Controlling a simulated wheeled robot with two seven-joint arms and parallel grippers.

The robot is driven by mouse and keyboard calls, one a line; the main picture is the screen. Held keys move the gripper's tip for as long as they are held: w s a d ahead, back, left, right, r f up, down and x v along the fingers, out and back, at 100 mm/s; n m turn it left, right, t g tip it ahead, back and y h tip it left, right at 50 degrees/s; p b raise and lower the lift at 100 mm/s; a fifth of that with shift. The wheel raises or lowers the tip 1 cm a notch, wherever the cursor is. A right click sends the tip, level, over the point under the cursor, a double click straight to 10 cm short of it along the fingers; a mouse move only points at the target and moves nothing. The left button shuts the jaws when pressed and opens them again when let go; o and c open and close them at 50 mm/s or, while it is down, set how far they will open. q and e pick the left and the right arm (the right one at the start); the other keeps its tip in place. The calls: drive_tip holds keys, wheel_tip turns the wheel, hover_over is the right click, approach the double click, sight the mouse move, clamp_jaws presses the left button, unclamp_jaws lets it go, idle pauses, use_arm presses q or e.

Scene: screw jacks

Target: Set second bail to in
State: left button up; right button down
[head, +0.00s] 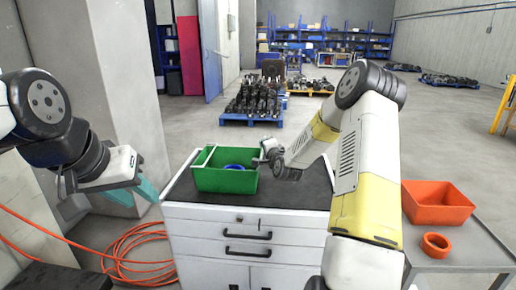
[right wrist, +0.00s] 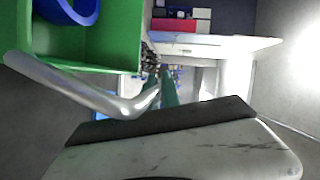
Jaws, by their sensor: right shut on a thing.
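A green crate (head: 225,181) stands on the dark top of a white drawer cabinet. One pale bail (head: 204,156) lies along its left rim in the head view. My right gripper (head: 263,154) is at the crate's right side, mostly hidden by its own wrist. The right wrist view shows a silver bail (right wrist: 85,92) running from the crate (right wrist: 110,52) to the gripper (right wrist: 150,104), which is shut on it. I take this as the second bail. My left gripper (head: 146,188) hangs at the left, away from the crate; its finger gap does not show clearly.
A blue ring (head: 234,167) lies in the crate. The cabinet (head: 245,222) has bare dark top right of the crate. An orange bin (head: 437,203) and an orange ring (head: 436,245) are on a grey table at right. Orange hose (head: 130,250) coils on the floor.

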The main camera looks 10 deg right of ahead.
drive_tip(key=w+a+f+n+g+h, duration=0.2)
drive_tip(key=a+n+h, duration=0.4)
drive_tip(key=n, duration=0.8)
drive_tip(key=shift+a+f+g+h, duration=0.2)
drive_tip(key=shift+f+g+h, duration=0.7)
drive_tip(key=shift+g+h, duration=0.2)
drive_tip(key=c, duration=1.6)
unclamp_jaws()
drive_tip(key=shift+o, duration=0.2)
drive_tip(key=shift+s, duration=0.1)
